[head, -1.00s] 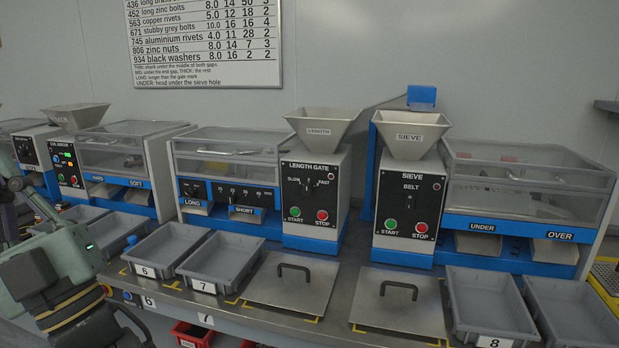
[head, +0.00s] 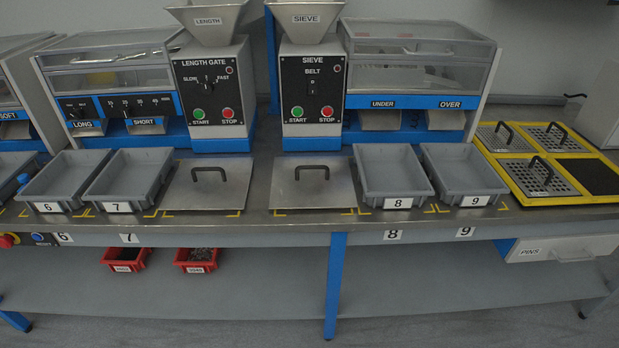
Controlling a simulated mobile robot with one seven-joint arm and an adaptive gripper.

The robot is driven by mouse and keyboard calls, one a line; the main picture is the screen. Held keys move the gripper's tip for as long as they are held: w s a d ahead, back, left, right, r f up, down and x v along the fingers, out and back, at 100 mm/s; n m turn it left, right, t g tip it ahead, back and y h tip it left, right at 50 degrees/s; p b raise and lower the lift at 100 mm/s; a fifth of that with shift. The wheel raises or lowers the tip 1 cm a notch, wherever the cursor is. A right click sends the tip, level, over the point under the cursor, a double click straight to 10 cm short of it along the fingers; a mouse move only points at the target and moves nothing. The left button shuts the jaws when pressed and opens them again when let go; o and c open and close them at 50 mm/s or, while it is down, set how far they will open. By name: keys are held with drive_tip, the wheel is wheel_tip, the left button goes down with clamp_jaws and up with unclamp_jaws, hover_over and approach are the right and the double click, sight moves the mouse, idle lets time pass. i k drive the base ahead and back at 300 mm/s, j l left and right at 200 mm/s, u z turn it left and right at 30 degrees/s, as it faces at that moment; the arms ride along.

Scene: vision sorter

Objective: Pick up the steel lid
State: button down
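Two flat steel lids with dark bar handles lie on the bench top in the head view. The left steel lid (head: 190,193) lies in front of the length gate machine (head: 214,95), between tray 7 and the other lid. The right steel lid (head: 300,193) lies in front of the sieve machine (head: 312,95), just left of tray 8. I cannot tell which of the two the task means. Both handles stand clear with nothing on them. My gripper is not in view.
Grey trays 6 (head: 47,203), 7 (head: 103,201), 8 (head: 366,192) and 9 (head: 497,184) flank the lids. A yellow frame (head: 524,196) with perforated handled plates is at right. A PINS drawer (head: 562,248) hangs below. Red bins (head: 196,267) sit on the lower shelf.

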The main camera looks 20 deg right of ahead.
sight(297, 182)
drive_tip(key=i+l, duration=0.15)
drive_tip(key=i, duration=0.3)
drive_tip(key=i+l, duration=0.15)
drive_tip(key=i, duration=0.3)
